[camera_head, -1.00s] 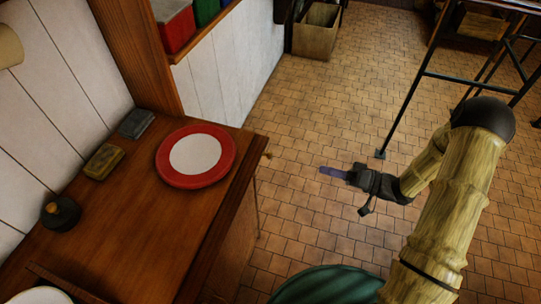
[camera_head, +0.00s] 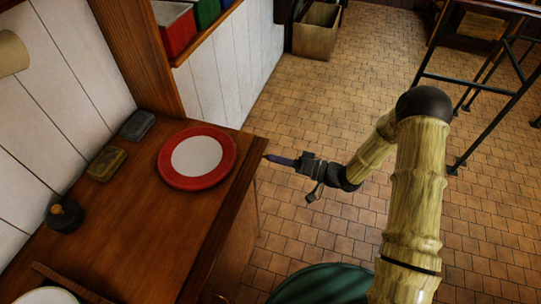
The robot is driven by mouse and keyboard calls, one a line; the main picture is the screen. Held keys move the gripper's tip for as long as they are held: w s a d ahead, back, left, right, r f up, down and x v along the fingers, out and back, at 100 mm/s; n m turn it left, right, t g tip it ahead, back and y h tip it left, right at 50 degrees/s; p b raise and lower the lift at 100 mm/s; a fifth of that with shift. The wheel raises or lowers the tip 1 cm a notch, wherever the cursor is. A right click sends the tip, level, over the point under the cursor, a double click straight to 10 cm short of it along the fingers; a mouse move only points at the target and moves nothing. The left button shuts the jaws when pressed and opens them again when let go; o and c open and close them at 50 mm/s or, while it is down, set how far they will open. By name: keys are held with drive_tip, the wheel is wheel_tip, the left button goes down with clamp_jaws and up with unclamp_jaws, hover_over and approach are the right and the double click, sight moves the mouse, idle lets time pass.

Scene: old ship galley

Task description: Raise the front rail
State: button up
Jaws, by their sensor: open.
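The wooden counter (camera_head: 135,225) stands at the left, with its front edge (camera_head: 215,235) running down from the far right corner. I cannot clearly pick out the front rail; it may be the dark strip along that edge. My gripper (camera_head: 272,158) is just right of the counter's far right corner, with its dark fingers pointing left toward it. It is open, and I see nothing between the fingers. The tip looks very close to the corner; I cannot tell whether it touches. The small brass-coloured piece at that corner is hidden.
A red-rimmed plate (camera_head: 197,158) lies near the counter's far corner. Two small blocks, one grey (camera_head: 138,125) and one yellowish (camera_head: 106,163), and a dark pot (camera_head: 64,215) stand along the wall. A black metal frame (camera_head: 490,120) stands at right. Tiled floor (camera_head: 300,110) is open between.

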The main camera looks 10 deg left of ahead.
drive_tip(key=shift+w+a, duration=0.1)
drive_tip(key=shift+a, duration=1.4)
clamp_jaws()
